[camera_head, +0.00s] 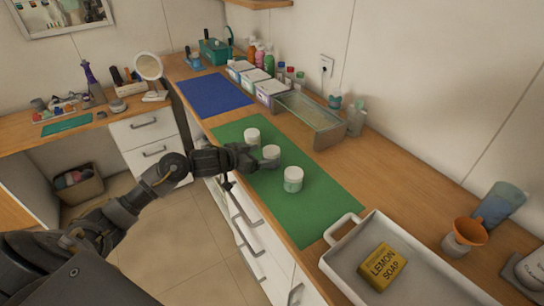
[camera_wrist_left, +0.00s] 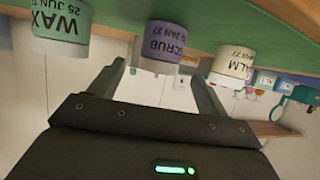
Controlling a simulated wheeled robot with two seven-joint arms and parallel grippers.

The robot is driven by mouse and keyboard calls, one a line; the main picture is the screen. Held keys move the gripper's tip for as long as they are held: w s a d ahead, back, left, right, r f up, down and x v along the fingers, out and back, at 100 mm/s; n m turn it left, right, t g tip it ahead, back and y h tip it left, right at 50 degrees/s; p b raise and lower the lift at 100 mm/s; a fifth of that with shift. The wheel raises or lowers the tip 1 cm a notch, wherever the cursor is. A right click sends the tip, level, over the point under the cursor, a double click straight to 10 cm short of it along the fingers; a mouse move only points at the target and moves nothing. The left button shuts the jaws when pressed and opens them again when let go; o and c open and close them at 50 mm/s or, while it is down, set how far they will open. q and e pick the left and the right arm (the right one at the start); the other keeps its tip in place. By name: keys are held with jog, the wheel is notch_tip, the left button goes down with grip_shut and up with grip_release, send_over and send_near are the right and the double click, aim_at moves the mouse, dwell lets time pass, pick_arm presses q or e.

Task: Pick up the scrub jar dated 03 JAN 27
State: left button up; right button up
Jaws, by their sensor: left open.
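The scrub jar (camera_wrist_left: 163,48) has a purple label reading SCRUB and a date ending JAN 27; the day is hard to read. In the wrist view it is in the middle, between the fingers of my open left gripper (camera_wrist_left: 160,78). In the head view it is the middle white jar (camera_head: 272,153) on the green mat (camera_head: 325,205), just right of the left gripper's tips (camera_head: 254,158). The picture does not show contact. My right gripper is not in view.
A wax jar (camera_wrist_left: 62,28), also in the head view (camera_head: 293,179), and a balm jar (camera_wrist_left: 232,65), also in the head view (camera_head: 252,135), flank the scrub jar closely. A white tray (camera_head: 340,262) with lemon soap (camera_head: 383,267) is nearer. A glass-fronted bin (camera_head: 310,121) stands behind.

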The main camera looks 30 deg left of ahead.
aim_at(271, 153)
pick_arm(q)
jog(key=shift+w+d+f, duration=0.1)
jog(key=shift+w, duration=0.15)
jog(key=p+x, duration=0.1)
jog(key=x, duration=0.4)
jog(key=shift+d, duration=0.1)
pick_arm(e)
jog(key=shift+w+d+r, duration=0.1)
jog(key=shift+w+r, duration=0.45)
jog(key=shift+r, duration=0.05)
pick_arm(q)
jog(key=shift+c, duration=0.5)
jog(key=c, duration=1)
